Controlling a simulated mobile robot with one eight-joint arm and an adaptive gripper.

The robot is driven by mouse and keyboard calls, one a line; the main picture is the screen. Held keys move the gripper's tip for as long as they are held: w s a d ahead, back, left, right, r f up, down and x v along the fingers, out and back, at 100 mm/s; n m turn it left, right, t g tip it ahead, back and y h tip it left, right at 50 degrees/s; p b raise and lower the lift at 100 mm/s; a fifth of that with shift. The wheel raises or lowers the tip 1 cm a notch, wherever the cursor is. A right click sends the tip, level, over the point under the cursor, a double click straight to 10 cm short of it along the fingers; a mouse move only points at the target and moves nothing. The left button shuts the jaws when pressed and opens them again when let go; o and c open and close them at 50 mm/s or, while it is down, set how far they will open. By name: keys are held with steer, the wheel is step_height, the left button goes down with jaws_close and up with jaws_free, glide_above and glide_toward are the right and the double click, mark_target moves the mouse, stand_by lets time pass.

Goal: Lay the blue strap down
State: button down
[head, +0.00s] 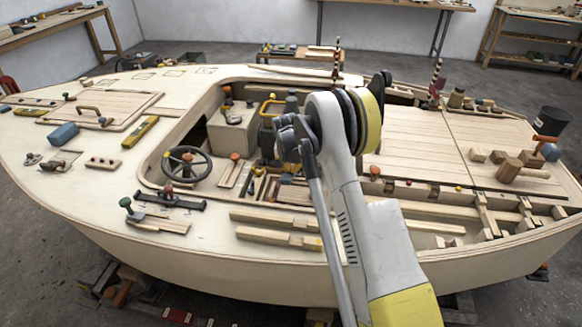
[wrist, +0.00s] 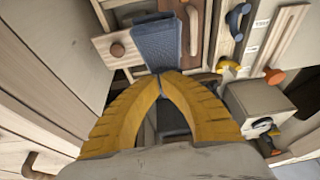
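The blue strap (wrist: 158,43) is a grey-blue woven band in the wrist view, beyond my fingertips. My gripper (wrist: 172,76) has two ribbed yellow fingers that meet at the strap's near end, with the strap pinched between the tips. In the head view my gripper (head: 291,168) is small and partly hidden by my arm, over the cockpit area. A small blue patch (head: 287,179) just below it looks like the strap. How far the strap hangs above the surface below it is not clear.
In the head view a steering wheel (head: 187,164) stands left of my gripper, and a pale console box (head: 233,131) stands behind it. Loose wooden strips (head: 278,219) lie on the near side deck. A blue block (head: 62,133) sits on the left deck. Broad planking (head: 415,145) at right is mostly clear.

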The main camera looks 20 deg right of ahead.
steer(key=shift+s+a+f+b, duration=0.3)
steer(key=shift+s+f, duration=0.15)
steer(key=shift+f, duration=0.15)
steer(key=s+a+f+b, duration=0.2)
steer(key=s+f+b, duration=0.1)
steer(key=f, duration=0.3)
steer(key=shift+s+a+f, duration=0.2)
steer(key=shift+s+f, duration=0.1)
